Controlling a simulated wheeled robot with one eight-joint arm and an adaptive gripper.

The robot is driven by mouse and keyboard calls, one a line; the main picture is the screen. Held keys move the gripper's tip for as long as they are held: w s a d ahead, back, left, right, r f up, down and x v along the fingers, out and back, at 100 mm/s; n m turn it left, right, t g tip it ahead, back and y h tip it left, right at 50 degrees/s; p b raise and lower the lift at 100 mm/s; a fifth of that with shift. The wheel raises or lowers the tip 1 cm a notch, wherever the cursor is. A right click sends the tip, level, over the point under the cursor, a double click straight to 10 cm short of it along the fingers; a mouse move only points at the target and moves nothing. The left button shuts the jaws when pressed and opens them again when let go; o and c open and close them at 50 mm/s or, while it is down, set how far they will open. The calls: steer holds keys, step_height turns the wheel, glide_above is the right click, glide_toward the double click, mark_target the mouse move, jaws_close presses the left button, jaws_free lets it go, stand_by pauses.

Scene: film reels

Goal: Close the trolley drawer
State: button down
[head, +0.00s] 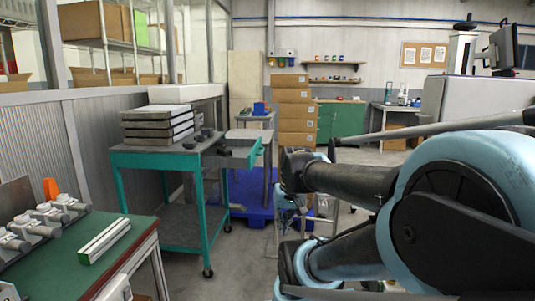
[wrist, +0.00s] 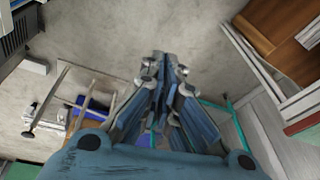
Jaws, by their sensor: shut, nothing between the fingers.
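The teal trolley (head: 160,160) stands on castors left of centre in the head view, with a grey top and a lower shelf. Its drawer (head: 246,154) sticks out from the right end of the trolley, just under the top, so it stands open. My gripper (wrist: 165,58) is shut and empty in the wrist view, its fingertips together. In the head view my arm reaches in from the right and ends right of the drawer, apart from it. A teal frame edge (wrist: 236,122) shows right of my gripper in the wrist view; I cannot tell which part it is.
Grey stacked slabs (head: 158,124) lie on the trolley top. A green-topped bench (head: 75,262) with metal parts is at the front left. Stacked cardboard boxes (head: 291,108) and a blue pallet (head: 250,190) stand behind.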

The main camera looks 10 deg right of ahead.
steer(key=w+r+m+t+y, duration=0.15)
steer(key=w+r, duration=0.35)
steer(key=w, duration=0.8)
steer(key=w+a+r+m+t+y, duration=0.15)
steer(key=w+r, duration=0.35)
steer(key=w, duration=0.9)
steer(key=w+r+m+t+y, duration=0.1)
steer(key=w+r+y, duration=0.3)
steer(key=w, duration=0.9)
steer(key=w+d+f+m+t, duration=0.15)
steer(key=w+d, duration=0.25)
steer(key=w, duration=0.6)
steer(key=w+d+m+t, duration=0.15)
steer(key=w+d, duration=0.25)
steer(key=w, duration=0.7)
steer(key=w+d+f+m+t, duration=0.3)
steer(key=w+d+f+t, duration=0.35)
steer(key=w+d, duration=0.65)
steer(key=w+a+f+g, duration=0.1)
steer(key=w+a+f, duration=0.3)
steer(key=w+a, duration=0.5)
steer(key=shift+w+a+g, duration=0.3)
steer(key=shift+w+g, duration=0.05)
steer(key=shift+w, duration=0.3)
steer(key=shift+d, duration=0.1)
